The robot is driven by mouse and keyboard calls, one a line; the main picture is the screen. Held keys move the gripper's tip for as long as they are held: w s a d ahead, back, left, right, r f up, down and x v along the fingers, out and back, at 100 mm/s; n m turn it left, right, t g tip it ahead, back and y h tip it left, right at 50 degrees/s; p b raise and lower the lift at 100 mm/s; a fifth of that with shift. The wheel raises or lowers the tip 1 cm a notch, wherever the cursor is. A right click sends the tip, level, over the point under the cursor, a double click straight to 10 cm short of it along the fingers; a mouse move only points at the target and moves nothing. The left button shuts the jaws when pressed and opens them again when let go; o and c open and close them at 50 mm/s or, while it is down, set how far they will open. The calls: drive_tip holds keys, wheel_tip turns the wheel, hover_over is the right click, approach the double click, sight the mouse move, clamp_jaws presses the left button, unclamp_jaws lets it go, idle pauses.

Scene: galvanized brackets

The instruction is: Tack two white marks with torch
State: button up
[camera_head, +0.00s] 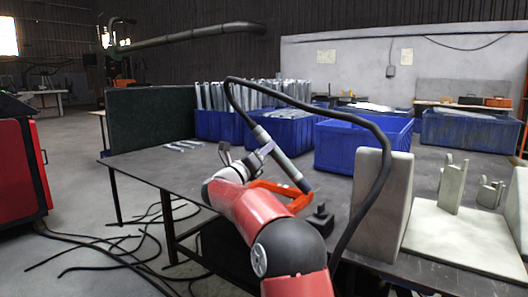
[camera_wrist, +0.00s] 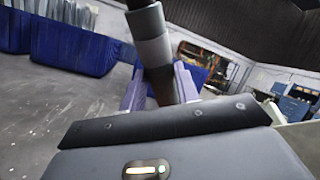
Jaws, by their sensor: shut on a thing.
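My gripper (camera_head: 260,156) is shut around the torch (camera_head: 289,168), a grey tube with a black hose arching from its upper end. The torch is tilted, its lower end to the right, above the table. In the wrist view the lavender fingers of my gripper (camera_wrist: 160,85) stand on both sides of the torch (camera_wrist: 153,50). A pale plate (camera_head: 455,240) at the right carries an upright bracket (camera_head: 450,188) and a smaller bracket piece (camera_head: 489,194). I cannot make out white marks on them. My arm and the hose lie left of the plate.
A tall grey block (camera_head: 381,200) stands between my arm and the plate. Blue bins (camera_head: 347,148) line the table's back. Flat metal pieces (camera_head: 183,145) lie on the otherwise clear left of the table (camera_head: 160,165).

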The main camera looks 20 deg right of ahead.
wheel_tip(320, 180, up, 6)
drive_tip(key=shift+f+p, duration=0.1)
drive_tip(key=shift+p, duration=1.15)
